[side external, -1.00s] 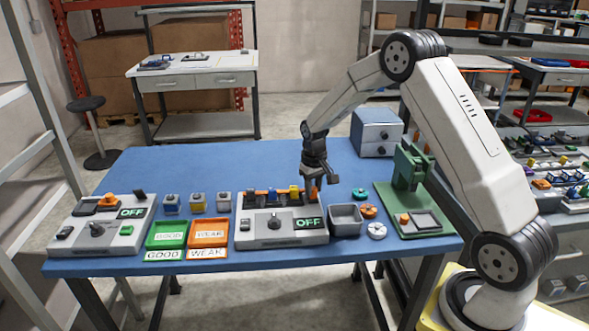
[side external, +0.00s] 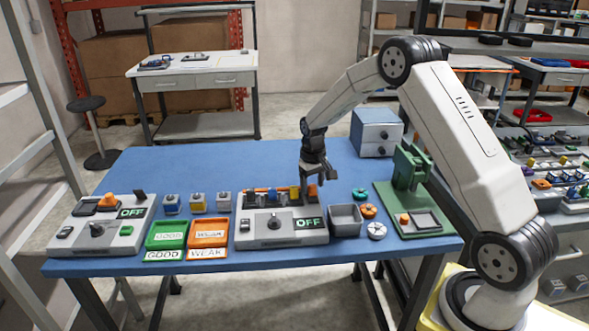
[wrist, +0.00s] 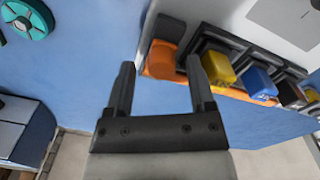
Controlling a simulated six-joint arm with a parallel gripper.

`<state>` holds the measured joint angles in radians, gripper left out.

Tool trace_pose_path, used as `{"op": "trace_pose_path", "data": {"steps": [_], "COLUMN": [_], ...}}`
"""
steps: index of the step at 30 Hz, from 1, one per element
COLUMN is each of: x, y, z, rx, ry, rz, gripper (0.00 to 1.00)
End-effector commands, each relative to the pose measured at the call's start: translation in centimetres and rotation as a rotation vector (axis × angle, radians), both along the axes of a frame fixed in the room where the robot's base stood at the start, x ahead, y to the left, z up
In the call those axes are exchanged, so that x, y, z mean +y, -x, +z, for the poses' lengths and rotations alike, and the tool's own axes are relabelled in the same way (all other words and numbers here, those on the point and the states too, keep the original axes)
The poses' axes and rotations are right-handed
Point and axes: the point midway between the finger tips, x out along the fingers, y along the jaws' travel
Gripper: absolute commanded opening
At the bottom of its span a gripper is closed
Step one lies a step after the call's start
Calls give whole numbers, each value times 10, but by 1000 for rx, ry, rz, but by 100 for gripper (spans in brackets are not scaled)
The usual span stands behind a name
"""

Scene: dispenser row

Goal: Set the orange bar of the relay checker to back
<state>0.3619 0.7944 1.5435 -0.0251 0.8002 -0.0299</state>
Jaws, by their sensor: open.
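The relay checker (side external: 250,237) is the pale box at the middle front of the table, with a dark OFF display and a dial. Its orange bar (side external: 258,189) runs along the back, behind a row of relays. In the wrist view the orange bar (wrist: 228,88) runs along the box's edge, with an orange end block (wrist: 164,60) at one end. My gripper (side external: 319,176) is open and empty above the right end of the checker. In the wrist view its fingertips (wrist: 160,66) frame the orange block in the picture; I see no contact.
A grey bin (side external: 345,220), several small rings and a green press (side external: 410,165) stand right of the checker. Green (side external: 166,235) and orange (side external: 208,233) trays and another OFF device (side external: 100,228) are to the left.

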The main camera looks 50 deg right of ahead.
Motion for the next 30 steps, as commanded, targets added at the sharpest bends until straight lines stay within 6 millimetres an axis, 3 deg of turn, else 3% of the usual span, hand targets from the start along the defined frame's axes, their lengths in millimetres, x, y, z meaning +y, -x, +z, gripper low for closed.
{"op": "trace_pose_path", "data": {"steps": [8,21,30], "x": [1,1,1], "y": [0,-1,0], "z": [14,67,79], "rx": [-1,-3,-1], "ry": [0,1,0], "rz": [0,0,0], "gripper": [70,70,70]}}
